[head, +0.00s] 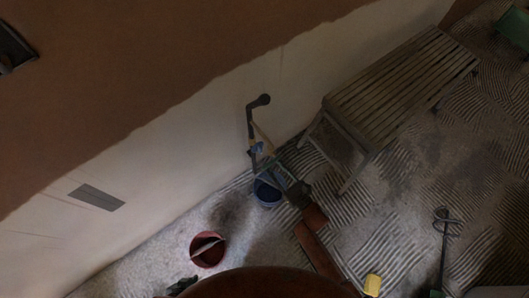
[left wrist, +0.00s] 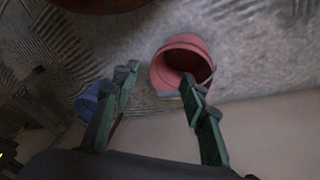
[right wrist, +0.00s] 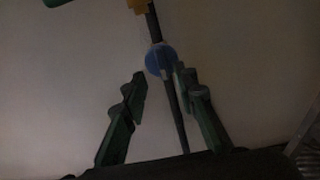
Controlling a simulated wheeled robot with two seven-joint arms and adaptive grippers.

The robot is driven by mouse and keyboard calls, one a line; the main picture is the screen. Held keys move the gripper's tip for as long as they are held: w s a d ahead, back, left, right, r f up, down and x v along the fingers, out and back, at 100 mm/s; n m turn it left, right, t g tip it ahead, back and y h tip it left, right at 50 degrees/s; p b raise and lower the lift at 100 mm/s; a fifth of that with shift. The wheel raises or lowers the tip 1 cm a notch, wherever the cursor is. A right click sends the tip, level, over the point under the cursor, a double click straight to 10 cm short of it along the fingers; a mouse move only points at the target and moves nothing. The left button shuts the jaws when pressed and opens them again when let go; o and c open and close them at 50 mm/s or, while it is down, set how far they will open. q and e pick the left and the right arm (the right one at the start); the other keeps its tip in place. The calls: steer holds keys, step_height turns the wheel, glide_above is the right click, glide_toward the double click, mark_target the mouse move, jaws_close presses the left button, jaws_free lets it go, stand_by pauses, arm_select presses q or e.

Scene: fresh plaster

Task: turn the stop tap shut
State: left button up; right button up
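The stop tap has a round blue handle (head: 256,149) on a dark pipe (head: 250,122) that runs along the pale wall. In the right wrist view the blue handle (right wrist: 160,60) sits at the fingertips, nearer the right finger, with the pipe (right wrist: 172,105) behind it. My right gripper (right wrist: 158,76) is open; in the head view it (head: 264,168) is close beside the tap. I cannot tell whether a finger touches the handle. My left gripper (left wrist: 157,82) is open and empty, low at the bottom of the head view (head: 182,286).
A blue bucket (head: 267,194) stands on the floor below the tap. A red bucket (head: 208,250) stands farther left, also in the left wrist view (left wrist: 180,45). A slatted wooden bench (head: 400,85) stands right of the pipe. A mixing paddle (head: 443,235) and yellow object (head: 372,285) are lower right.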

mark_target(259, 148)
arm_select(q)
steer(key=w+d+f+t+b, duration=0.1)
steer(key=f, duration=0.1)
steer(key=w+d+f+t+b, duration=0.1)
steer(key=w, duration=0.1)
steer(key=shift+w+d+f+h, duration=0.25)
steer(key=shift+d+f+h, duration=0.15)
arm_select(e)
steer(key=x, duration=0.6)
steer(key=shift+w+a, duration=0.25)
steer(key=shift+w, duration=0.05)
steer(key=shift+c, duration=0.3)
jaws_close()
